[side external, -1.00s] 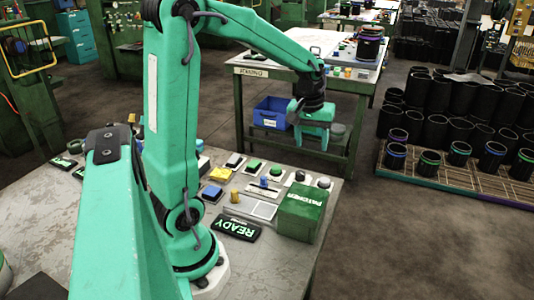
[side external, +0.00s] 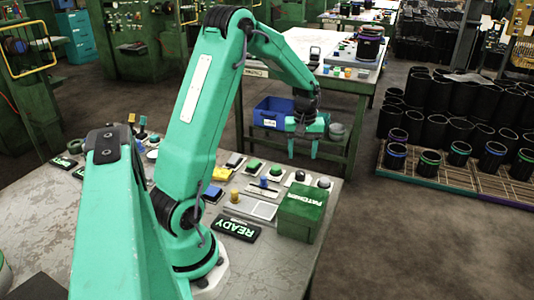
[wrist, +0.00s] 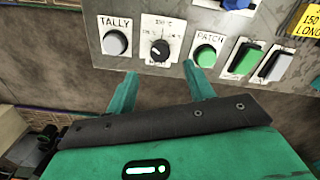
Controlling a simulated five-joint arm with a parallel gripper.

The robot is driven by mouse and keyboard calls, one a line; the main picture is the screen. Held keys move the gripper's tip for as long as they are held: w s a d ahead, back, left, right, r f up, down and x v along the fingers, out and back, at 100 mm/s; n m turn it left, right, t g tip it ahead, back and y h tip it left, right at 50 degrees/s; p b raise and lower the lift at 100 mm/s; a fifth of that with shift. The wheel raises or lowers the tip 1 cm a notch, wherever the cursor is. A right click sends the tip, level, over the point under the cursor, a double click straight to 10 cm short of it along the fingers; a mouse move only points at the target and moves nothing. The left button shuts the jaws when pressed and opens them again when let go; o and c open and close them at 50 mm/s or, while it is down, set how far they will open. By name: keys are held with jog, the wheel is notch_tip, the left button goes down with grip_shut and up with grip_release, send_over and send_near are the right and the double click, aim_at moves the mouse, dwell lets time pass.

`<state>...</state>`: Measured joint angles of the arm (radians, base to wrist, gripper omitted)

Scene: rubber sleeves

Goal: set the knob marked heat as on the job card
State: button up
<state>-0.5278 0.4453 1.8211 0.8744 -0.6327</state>
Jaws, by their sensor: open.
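In the wrist view a black knob (wrist: 159,50) sits on a white dial plate with temperature marks. The top mark looks like 130 °C; the side marks and the label below are too blurred to read surely. A pale pointer mark shows on the knob, but its exact setting is unclear. My gripper (wrist: 160,88) is open and empty, its two green fingers apart, below the knob in the picture and not touching it. In the side view my gripper (side external: 302,151) hangs beyond the bench. A yellow card (wrist: 307,20), partly cut off, reads "150" and "LONG".
The grey panel also bears a TALLY button (wrist: 115,42) left of the knob and a green PATCH button (wrist: 205,55) right of it. A green switch (wrist: 243,60) and a pale switch (wrist: 275,66) follow. A green box (side external: 301,213) stands at the bench's right end.

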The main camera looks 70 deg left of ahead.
aim_at(301, 173)
jog(key=shift+f, duration=3.75)
jog(key=shift+c, duration=0.2)
jog(key=c, duration=0.9)
